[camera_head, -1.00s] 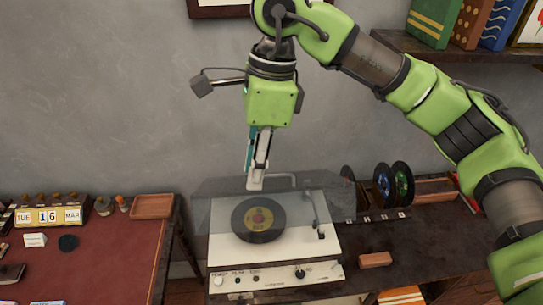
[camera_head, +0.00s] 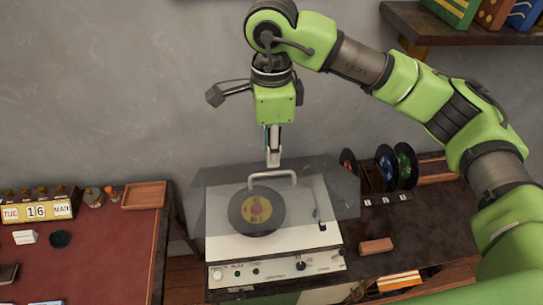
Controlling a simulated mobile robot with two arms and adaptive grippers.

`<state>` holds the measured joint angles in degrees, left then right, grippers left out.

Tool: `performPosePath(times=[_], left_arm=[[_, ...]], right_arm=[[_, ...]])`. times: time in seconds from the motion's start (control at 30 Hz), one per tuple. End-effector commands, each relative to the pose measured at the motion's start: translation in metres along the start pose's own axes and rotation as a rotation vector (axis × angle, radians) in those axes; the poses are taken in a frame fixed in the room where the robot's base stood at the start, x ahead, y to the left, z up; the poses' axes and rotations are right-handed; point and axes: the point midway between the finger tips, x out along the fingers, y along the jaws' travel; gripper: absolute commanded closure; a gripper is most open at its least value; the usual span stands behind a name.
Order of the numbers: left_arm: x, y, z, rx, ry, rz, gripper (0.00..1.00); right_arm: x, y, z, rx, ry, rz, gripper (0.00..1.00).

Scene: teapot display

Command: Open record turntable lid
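The record turntable (camera_head: 222,252) stands on the dark cabinet, with a black record (camera_head: 246,222) with a yellow and red label on its platter. Its see-through smoky lid (camera_head: 343,190) looks raised and tilted over the rear part of the deck; the front controls are uncovered. A pale bar handle (camera_head: 290,178) is on the lid's upper edge. My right gripper (camera_head: 273,160) points down at the handle, its fingertips right behind or above the bar. I cannot tell whether they touch it. The fingers show edge-on, so their opening is hidden. My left gripper is not in view.
Several upright records (camera_head: 385,166) stand in a rack at the right. A small brown block (camera_head: 376,246) lies right of the turntable. A red-topped desk (camera_head: 100,255) with a calendar (camera_head: 37,212) is at the left. A shelf (camera_head: 452,28) juts out at the upper right.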

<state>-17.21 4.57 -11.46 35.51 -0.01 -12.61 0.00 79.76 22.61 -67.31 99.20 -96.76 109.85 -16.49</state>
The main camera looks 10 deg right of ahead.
Motion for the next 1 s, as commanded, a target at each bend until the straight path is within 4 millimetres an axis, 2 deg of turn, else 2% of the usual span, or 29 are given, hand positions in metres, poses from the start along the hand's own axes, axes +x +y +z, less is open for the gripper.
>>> performPosePath(times=[0.03,0.2,0.3,0.67,0.7,0.8,1.0], left_arm=[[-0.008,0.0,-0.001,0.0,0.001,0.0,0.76],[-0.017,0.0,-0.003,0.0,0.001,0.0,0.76],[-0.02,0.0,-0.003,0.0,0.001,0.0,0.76],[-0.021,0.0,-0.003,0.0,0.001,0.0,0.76],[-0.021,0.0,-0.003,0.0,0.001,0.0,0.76],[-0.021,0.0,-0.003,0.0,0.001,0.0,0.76],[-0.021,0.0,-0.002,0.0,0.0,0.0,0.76]], right_arm=[[0.007,0.001,-0.001,0.001,0.001,0.005,0.77],[0.035,0.001,0.0,0.001,0.0,0.003,0.77],[0.045,0.0,0.0,0.001,0.0,0.002,0.77],[0.053,-0.001,0.0,0.0,0.0,-0.001,0.77],[0.053,-0.001,0.0,0.0,0.0,-0.001,0.79],[0.053,0.0,0.0,0.0,-0.001,-0.001,1.0],[0.053,-0.001,0.0,0.001,0.0,-0.002,1.0]])
